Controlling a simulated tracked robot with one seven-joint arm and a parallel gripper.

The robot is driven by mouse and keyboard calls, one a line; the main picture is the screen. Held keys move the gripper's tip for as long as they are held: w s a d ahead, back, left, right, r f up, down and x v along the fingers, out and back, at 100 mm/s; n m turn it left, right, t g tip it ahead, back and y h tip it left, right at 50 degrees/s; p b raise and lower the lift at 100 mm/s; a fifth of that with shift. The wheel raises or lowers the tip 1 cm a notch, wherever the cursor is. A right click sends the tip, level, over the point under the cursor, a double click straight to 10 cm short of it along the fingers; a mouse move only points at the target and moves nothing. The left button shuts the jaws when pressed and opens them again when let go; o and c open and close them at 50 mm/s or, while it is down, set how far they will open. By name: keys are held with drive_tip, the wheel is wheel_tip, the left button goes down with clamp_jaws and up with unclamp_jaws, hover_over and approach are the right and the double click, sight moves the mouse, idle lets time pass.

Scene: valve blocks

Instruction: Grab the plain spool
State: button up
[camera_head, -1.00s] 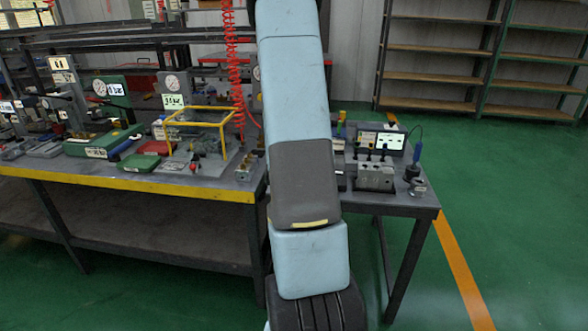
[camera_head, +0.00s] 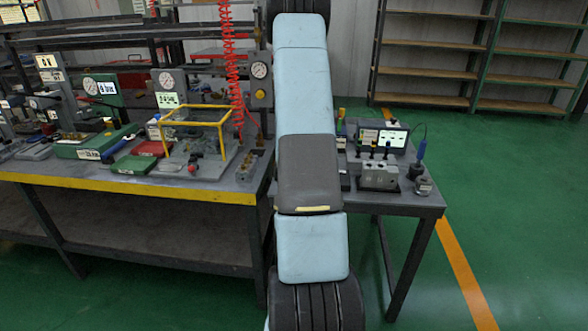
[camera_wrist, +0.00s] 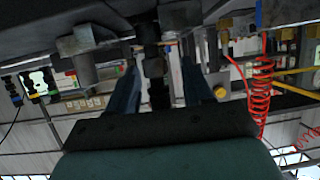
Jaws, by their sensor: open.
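In the wrist view, which looks upside down, my gripper (camera_wrist: 159,64) shows two bluish fingers standing apart, so it is open. A dark, stepped, rod-like piece (camera_wrist: 155,68) shows between the fingers and reaches toward the palm; the fingers do not visibly close on it. I cannot tell whether it is the plain spool. In the head view, a grey valve block (camera_head: 379,176) with several dark-topped pieces standing from it is on the right-hand table. My arm hides my gripper in the head view.
A long workbench (camera_head: 130,187) on the left carries gauges, green cases and a yellow frame (camera_head: 205,118). A red coiled hose (camera_head: 236,90) hangs behind it. A blue-handled tool (camera_head: 421,150) stands at the right of the smaller table. Green floor is clear on the right.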

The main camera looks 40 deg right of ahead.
drive_tip(key=shift+w+a, duration=0.2)
drive_tip(key=shift+w, duration=0.05)
drive_tip(key=shift+s+d, duration=0.2)
drive_tip(key=shift+c, duration=1)
drive_tip(key=shift+d, duration=0.1)
clamp_jaws()
drive_tip(key=shift+r, duration=0.1)
